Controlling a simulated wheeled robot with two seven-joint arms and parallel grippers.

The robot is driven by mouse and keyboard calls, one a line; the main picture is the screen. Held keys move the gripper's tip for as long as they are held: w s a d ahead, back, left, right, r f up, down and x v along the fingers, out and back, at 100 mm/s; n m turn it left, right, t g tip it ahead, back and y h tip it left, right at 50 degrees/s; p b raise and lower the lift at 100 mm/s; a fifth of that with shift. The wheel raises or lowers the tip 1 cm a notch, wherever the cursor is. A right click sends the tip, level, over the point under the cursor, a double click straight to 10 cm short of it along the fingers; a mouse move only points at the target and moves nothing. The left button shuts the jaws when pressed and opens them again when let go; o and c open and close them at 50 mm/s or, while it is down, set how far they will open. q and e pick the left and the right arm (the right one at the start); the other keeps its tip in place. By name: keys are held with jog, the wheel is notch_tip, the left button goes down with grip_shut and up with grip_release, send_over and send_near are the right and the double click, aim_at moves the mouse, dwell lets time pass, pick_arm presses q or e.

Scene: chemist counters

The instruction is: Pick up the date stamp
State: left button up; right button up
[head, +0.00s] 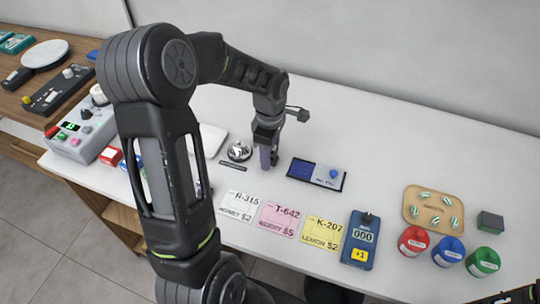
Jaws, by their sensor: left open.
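No thing is clearly readable as the date stamp. A dark piece at the bottom right corner may be my right gripper (522,293), mostly cut off.
A silver bell (239,150) stands left of my gripper. Price cards (280,219) and a blue counter device (360,241) lie in front. A tan tray (411,212), coloured tubs (447,251) and a dark block (490,221) stand right. The counter behind the tray is clear.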

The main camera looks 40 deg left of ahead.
pick_arm(q)
jog(key=shift+c, duration=0.5)
grip_shut()
